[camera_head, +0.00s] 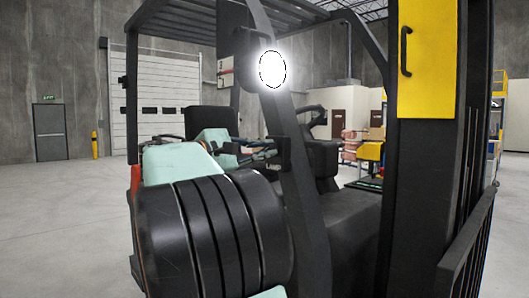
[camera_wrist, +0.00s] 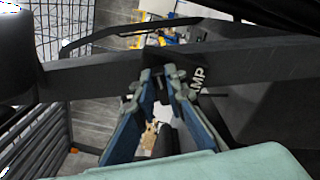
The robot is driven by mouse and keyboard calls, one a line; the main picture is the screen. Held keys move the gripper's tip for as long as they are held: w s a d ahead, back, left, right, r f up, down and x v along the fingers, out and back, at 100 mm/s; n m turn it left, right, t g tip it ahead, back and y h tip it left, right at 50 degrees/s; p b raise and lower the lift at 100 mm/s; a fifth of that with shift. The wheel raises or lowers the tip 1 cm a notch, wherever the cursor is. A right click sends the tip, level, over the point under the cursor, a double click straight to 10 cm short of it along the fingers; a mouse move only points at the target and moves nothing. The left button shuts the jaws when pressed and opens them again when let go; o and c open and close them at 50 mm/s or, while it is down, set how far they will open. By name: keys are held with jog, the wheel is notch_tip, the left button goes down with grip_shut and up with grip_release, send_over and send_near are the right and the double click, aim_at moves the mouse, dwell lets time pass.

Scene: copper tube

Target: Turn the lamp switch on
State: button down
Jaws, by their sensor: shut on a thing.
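The round lamp (camera_head: 272,69) on the forklift's dark front post (camera_head: 297,190) glows bright white in the head view. A small dark box (camera_head: 284,151) sits lower on this post. My gripper (camera_head: 274,153) reaches it from the left. In the wrist view, my gripper's blue-padded fingers (camera_wrist: 163,76) close in at the dark post, on a small dark piece that I take for the lamp switch. The fingertips mostly hide it. White lettering ending in "AMP" (camera_wrist: 197,79) is beside the right fingertip. The switch's exact position cannot be made out.
The forklift's mast (camera_head: 470,110) with a yellow panel (camera_head: 427,60) stands at right. Its seat (camera_head: 212,120) and steering wheel (camera_head: 312,116) are behind the post. Open concrete floor (camera_head: 60,215) lies at left, before a white shutter door (camera_head: 180,90).

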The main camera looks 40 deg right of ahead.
jog(key=c, duration=2)
grip_release()
jog(key=shift+o, duration=0.2)
jog(key=shift+a, duration=0.15)
jog(key=s+a, duration=0.1)
jog(key=a, duration=1)
jog(key=shift+a, duration=0.35)
jog(key=shift+f, duration=0.1)
